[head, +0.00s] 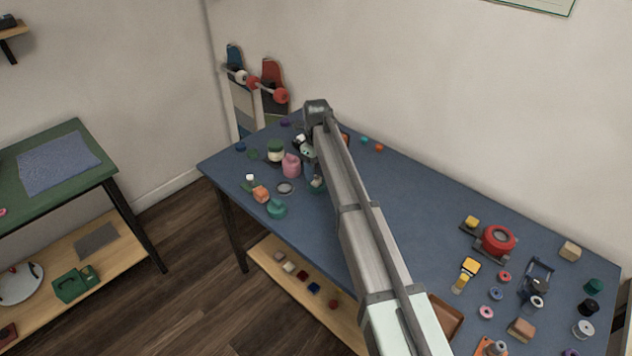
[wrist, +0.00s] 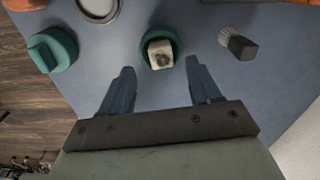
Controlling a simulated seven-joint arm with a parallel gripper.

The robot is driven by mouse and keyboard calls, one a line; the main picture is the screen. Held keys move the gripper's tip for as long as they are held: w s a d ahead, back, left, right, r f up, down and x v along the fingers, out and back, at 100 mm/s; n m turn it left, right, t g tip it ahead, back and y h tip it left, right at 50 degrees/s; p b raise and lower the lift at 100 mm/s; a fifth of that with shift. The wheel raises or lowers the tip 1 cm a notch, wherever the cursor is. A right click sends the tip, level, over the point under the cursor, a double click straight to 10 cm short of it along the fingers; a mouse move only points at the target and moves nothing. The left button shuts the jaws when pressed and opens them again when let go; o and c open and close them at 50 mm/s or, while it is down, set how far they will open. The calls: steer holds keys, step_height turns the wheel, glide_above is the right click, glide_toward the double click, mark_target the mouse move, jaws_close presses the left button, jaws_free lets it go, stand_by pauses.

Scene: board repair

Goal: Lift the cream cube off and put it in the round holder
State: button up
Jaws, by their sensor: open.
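In the wrist view a small cream cube (wrist: 160,53) with a grey spot on its top sits in or on a round green piece (wrist: 175,42); I cannot tell how deep. My gripper (wrist: 160,68) is open and empty, its two blue fingers on either side and just short of the cube. In the head view the hand is mostly hidden by my arm, and a bit of green (head: 317,185) shows below it. A grey round ring with a pale inside (wrist: 98,8), perhaps the round holder, lies at the upper left; it also shows in the head view (head: 285,188).
A teal rounded piece (wrist: 52,50) stands left of the cube and a small grey-and-white piece (wrist: 238,45) stands right. A pink pot (head: 291,166) and an orange piece (head: 261,194) are near the ring.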

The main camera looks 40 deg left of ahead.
mark_target(316, 177)
step_height(316, 177, down, 3)
steer(key=shift+a+f, duration=0.15)
steer(key=shift+c, duration=0.2)
steer(key=c, duration=1.1)
